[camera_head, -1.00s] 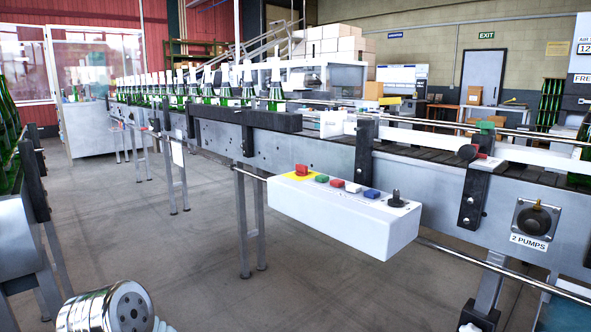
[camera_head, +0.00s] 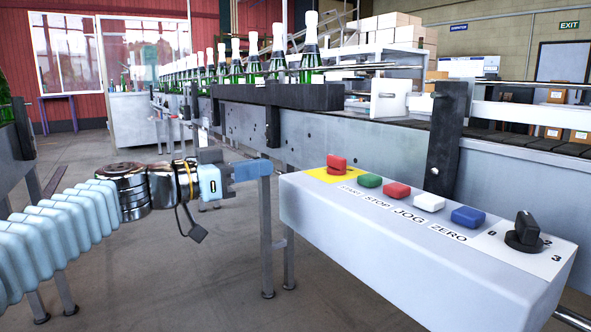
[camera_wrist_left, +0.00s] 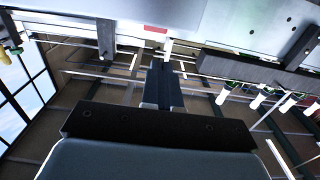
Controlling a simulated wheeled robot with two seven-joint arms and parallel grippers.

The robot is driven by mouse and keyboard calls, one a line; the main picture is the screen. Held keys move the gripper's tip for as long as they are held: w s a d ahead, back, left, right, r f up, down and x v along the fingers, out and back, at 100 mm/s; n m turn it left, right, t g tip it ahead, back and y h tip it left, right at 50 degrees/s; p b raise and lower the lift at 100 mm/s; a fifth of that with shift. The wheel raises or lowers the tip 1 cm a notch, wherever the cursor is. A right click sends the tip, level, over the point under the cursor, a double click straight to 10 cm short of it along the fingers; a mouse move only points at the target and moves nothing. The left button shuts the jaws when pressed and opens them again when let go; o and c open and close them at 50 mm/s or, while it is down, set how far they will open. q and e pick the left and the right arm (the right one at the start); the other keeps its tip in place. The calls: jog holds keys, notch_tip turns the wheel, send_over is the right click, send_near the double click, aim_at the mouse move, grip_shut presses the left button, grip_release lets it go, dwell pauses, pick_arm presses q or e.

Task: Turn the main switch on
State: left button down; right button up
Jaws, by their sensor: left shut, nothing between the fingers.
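A white control box (camera_head: 400,255) stands at the right front. Along its top are a red turn knob (camera_head: 337,163) on a yellow plate, a green button (camera_head: 370,180), a red button (camera_head: 397,190), a white button (camera_head: 429,202) and a blue button (camera_head: 468,217). At its right end is a black rotary knob (camera_head: 525,233) with numbers around it. I cannot tell which knob is the main switch. My left gripper (camera_head: 262,169) is shut and empty, left of the red knob and apart from it. Its shut fingers (camera_wrist_left: 162,85) also show in the left wrist view. My right gripper is out of view.
Behind the box runs a conveyor (camera_head: 250,125) with a row of green bottles (camera_head: 279,55). A black upright bracket (camera_head: 446,135) stands close behind the buttons. Another machine edge (camera_head: 14,165) is at the far left. The floor between is clear.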

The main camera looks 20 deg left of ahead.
aim_at(330, 158)
pick_arm(q)
jog(key=p+x, duration=0.3)
jog(key=x, duration=1)
jog(key=shift+w, duration=0.1)
jog(key=shift+f, duration=0.1)
